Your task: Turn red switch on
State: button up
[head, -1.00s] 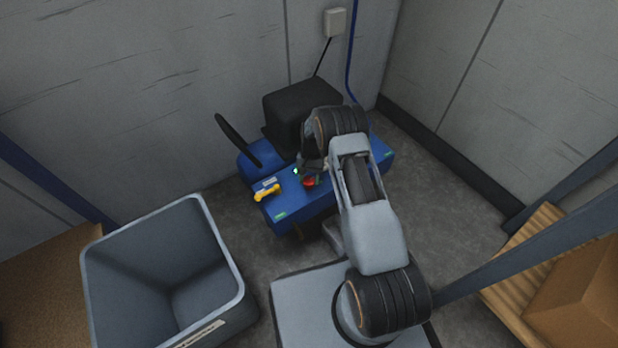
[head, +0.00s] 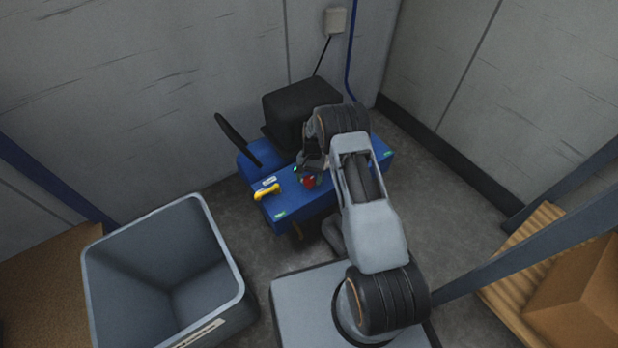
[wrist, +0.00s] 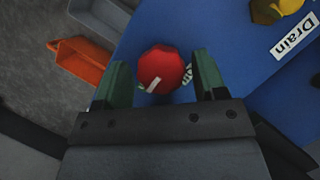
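The red switch (wrist: 160,68) is a round red knob with a pale pointer mark on the blue machine (head: 326,198). In the head view the red knob (head: 309,182) shows just below my gripper. In the wrist view my gripper (wrist: 160,78) is open, with one green-grey finger on each side of the knob. Gaps show between the knob and both fingers. A small label beside the knob is partly hidden by the right finger.
A yellow handle (head: 265,193) sits left of the knob, by a label reading "Drain" (wrist: 296,36). An orange tray-like part (wrist: 84,60) shows beside the machine. A grey bin (head: 226,262) stands at left; a cardboard box (head: 585,295) is at right.

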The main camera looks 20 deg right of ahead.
jog(key=shift+o, duration=0.5)
jog(key=shift+r, duration=0.15)
jog(key=p+v, duration=0.4)
jog(key=v, duration=0.9)
jog(key=shift+r, duration=0.25)
jog(key=shift+w, duration=0.15)
